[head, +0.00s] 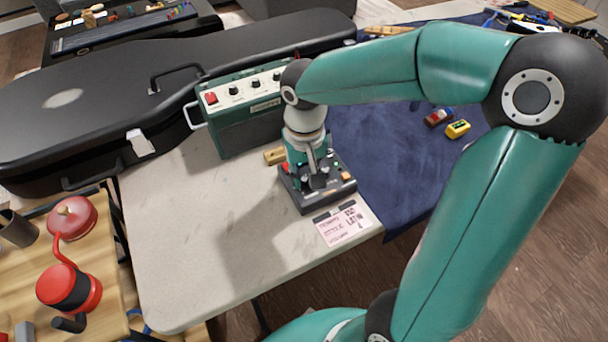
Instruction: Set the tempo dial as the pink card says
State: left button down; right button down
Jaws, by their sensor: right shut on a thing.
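A dark grey box with knobs and coloured buttons (311,200) sits on the pale table, in front of a small green amplifier. My right gripper (312,168) reaches down onto the top of this box and is shut on one of its dials; the fingers hide most of that dial and its setting. The pink card (342,226) lies flat on the table just in front of the box, with handwritten dark lettering too small to read surely. My left gripper is not in view.
The green amplifier (232,136) stands close behind the box. A black guitar case (110,90) lies along the back. A blue cloth (380,170) covers the right side, with a yellow item (457,129) on it. The pale table's front left (190,270) is clear.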

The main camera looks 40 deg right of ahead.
aim_at(304, 179)
jog(key=shift+m, duration=0.3)
jog(key=c, duration=1)
grip_release()
jog(key=shift+c, duration=0.2)
jog(key=shift+r, duration=0.15)
notch_tip(304, 179, up, 12)
jog(key=shift+f, duration=0.2)
